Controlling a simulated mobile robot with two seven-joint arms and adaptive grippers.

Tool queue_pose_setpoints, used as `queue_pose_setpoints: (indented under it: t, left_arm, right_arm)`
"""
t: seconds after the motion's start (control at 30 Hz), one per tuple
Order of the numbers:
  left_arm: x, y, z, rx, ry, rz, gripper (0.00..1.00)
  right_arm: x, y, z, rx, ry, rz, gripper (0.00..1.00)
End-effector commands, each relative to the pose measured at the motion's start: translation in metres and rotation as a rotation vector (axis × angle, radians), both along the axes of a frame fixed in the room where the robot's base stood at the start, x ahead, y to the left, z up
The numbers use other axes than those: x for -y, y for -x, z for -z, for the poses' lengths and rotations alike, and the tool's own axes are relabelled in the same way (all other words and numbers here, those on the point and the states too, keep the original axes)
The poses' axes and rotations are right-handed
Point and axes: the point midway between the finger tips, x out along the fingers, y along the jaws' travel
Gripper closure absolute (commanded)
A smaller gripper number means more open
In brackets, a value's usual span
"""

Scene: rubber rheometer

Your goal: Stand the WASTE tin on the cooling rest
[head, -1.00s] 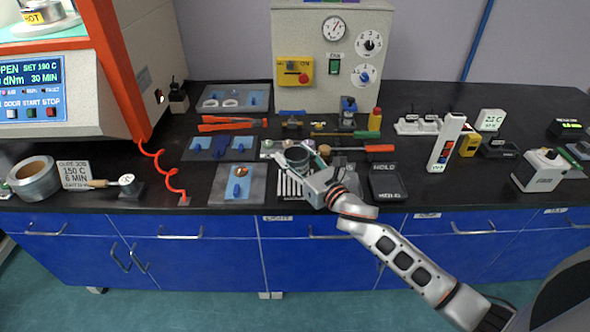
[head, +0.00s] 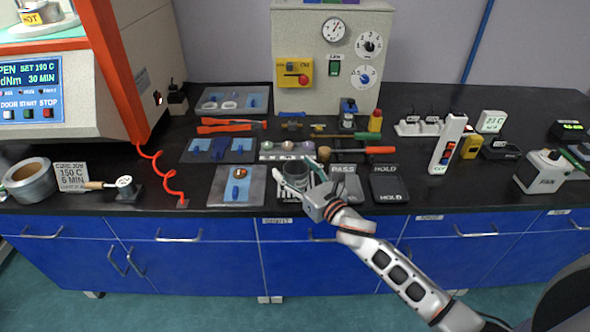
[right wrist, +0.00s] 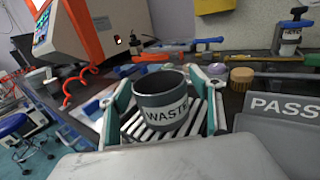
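The WASTE tin (right wrist: 163,108) is a dark grey, open-topped cup with a pale label. The head view shows the tin (head: 297,172) and my right gripper (head: 292,166) above the bench front. The cooling rest (right wrist: 203,120), a slatted light metal rack, is directly under the tin. I cannot tell whether the tin's base touches the slats. My left gripper is not in view.
A PASS tray (head: 346,180) and a HOLD tray (head: 388,186) lie right of the rest. A grey mat (head: 225,196) with a blue piece lies left. A row of small pots (head: 267,155), tools and a screwdriver (head: 350,151) lie behind. The bench's front edge is close.

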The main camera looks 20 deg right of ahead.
Motion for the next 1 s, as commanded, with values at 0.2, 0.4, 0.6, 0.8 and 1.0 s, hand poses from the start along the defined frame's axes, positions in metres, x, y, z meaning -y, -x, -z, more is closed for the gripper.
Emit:
queue_pose_setpoints:
  t: [0.2, 0.4, 0.6, 0.8, 1.0]
  left_arm:
    - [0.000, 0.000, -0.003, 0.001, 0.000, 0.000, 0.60]
    - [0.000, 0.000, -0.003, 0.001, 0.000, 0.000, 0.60]
    - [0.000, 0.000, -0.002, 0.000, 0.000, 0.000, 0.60]
    - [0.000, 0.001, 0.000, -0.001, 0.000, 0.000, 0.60]
    - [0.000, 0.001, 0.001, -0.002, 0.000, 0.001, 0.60]
  right_arm:
    - [0.000, 0.000, -0.003, 0.000, 0.000, 0.000, 0.36]
    - [0.007, 0.024, -0.002, -0.002, 0.003, 0.000, 0.36]
    - [0.019, 0.065, -0.002, -0.003, 0.002, 0.000, 0.36]
    - [0.028, 0.097, -0.002, -0.002, 0.000, 0.000, 0.36]
    - [0.033, 0.113, -0.003, -0.001, 0.001, 0.000, 0.36]
